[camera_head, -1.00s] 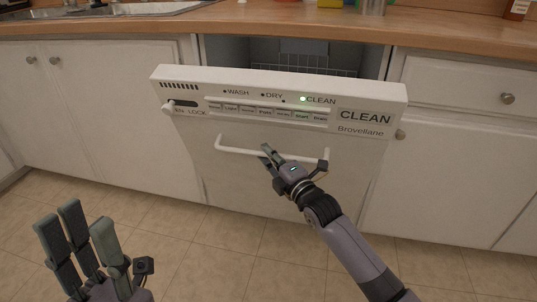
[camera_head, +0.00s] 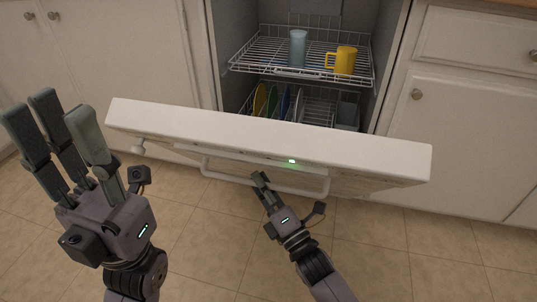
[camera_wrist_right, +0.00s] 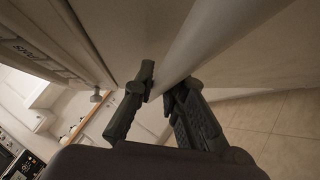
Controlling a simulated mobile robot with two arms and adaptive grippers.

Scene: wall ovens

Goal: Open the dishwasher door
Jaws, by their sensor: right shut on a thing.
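The white dishwasher door (camera_head: 270,140) is tilted well down toward me, with its top edge facing up and a green light lit on it. Its white bar handle (camera_head: 225,176) runs along the front, below that edge. My right gripper (camera_head: 260,182) is at the middle of the handle. In the right wrist view the fingers (camera_wrist_right: 163,92) are closed around the handle bar (camera_wrist_right: 195,50). My left gripper (camera_head: 62,128) is raised at the left, open and empty, apart from the door.
Inside the dishwasher, the upper rack (camera_head: 255,62) holds a blue cup (camera_head: 298,46) and a yellow mug (camera_head: 346,60). The lower rack (camera_head: 325,108) holds several plates. White cabinets (camera_head: 465,115) flank the opening. The tiled floor (camera_head: 205,240) before the door is clear.

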